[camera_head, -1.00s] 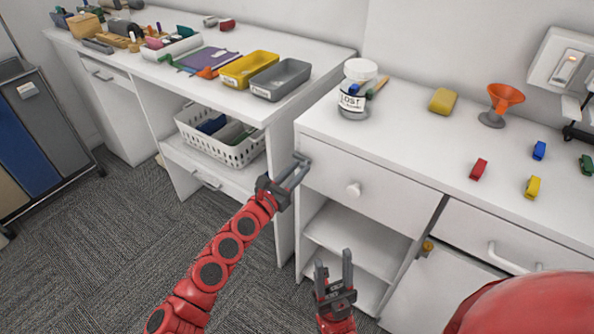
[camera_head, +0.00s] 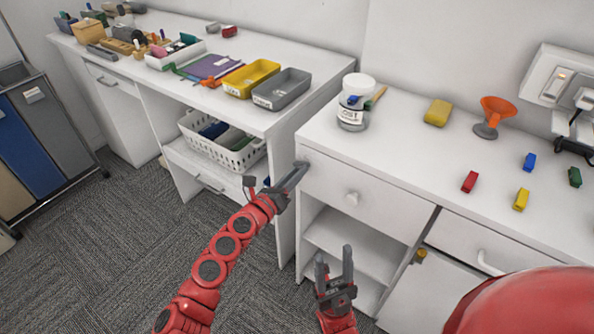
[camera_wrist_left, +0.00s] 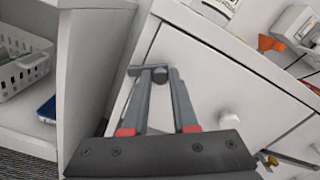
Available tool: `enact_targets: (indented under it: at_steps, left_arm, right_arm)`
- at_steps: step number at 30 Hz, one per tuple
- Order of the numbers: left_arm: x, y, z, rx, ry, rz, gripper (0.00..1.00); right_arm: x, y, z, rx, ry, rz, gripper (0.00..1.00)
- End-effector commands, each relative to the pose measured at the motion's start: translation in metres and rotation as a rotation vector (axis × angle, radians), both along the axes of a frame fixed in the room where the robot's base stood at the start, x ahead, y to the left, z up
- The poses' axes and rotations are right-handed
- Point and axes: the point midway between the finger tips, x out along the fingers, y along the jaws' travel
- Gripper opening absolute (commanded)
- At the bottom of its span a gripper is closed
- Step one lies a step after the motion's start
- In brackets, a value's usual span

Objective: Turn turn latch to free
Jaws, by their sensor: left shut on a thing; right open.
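A small dark grey turn latch (camera_wrist_left: 160,75) sits at the upper left of the white drawer front (camera_wrist_left: 205,75) in the left wrist view. My left gripper (camera_wrist_left: 159,72) is shut on it, one fingertip on each side. In the head view my left gripper (camera_head: 299,169) reaches the drawer's upper left corner, and its fingers mostly hide the latch. The drawer front (camera_head: 335,187) looks closed and has a round white knob (camera_head: 352,198). My right gripper (camera_head: 334,258) is open and empty, low in front of the open shelves.
A labelled jar (camera_head: 352,108), a yellow sponge (camera_head: 437,112), an orange funnel (camera_head: 495,113) and several coloured blocks stand on the counter. A brass-coloured fitting (camera_head: 421,255) is by the lower door. A white basket (camera_head: 222,145) sits under the left desk.

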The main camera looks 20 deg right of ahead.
Motion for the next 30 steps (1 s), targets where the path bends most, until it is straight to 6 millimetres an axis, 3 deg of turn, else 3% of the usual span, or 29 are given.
enact_targets:
  at_steps: [1,12,30]
  left_arm:
    - [0.002,0.002,0.006,-0.028,0.039,0.003,0.0]
    - [0.01,0.008,0.017,-0.247,0.313,0.004,0.0]
    - [0.025,0.019,0.022,-0.557,0.708,0.003,0.0]
  right_arm:
    - [0.0,0.0,0.01,0.0,0.0,0.0,0.5]
    - [0.0,0.0,0.043,0.0,0.0,0.0,0.5]
    - [0.0,0.0,0.089,0.0,0.0,0.0,0.5]
